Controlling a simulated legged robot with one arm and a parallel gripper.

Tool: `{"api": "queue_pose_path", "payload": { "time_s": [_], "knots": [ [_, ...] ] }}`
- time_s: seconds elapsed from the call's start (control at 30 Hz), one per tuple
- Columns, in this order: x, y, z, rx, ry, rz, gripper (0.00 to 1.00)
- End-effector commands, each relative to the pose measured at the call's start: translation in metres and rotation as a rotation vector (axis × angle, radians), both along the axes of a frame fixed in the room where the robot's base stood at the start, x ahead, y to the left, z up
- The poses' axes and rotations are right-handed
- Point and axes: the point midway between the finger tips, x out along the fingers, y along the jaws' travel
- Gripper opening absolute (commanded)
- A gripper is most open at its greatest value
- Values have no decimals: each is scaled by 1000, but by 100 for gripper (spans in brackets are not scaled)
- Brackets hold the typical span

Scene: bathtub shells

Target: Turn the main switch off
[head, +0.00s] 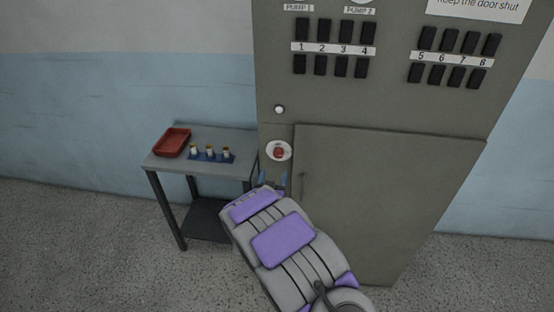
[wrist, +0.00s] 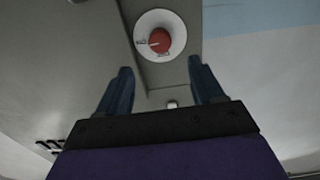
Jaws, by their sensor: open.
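The main switch (head: 279,151) is a red knob on a round pale plate, on the left part of the grey cabinet front, left of the door. In the wrist view the red knob (wrist: 159,41) shows near the top centre, with a small pale pointer mark and tiny labels too small to read. My gripper (head: 273,180) is open just below the switch in the head view. In the wrist view its two blue fingers (wrist: 163,82) stand apart with nothing between them, and the knob lies beyond their tips, apparently not touched.
The grey cabinet (head: 360,105) has a closed lower door (head: 400,180) and rows of black switches (head: 335,66) above. A small white round button or lamp (head: 279,109) sits above the main switch. At left, a table (head: 167,165) bears a red tray (head: 172,142) and a blue holder (head: 211,158) with three small fuse-like cylinders.

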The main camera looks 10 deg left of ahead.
Motion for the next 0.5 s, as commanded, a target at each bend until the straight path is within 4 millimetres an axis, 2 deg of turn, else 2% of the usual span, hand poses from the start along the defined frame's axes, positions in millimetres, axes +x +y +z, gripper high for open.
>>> {"api": "queue_pose_path", "payload": {
  "time_s": [0.1,0.5],
  "knots": [
    [21,-1,-1,3,-1,-1,67],
    [81,-4,0,2,-2,-1,67]
  ]
}}
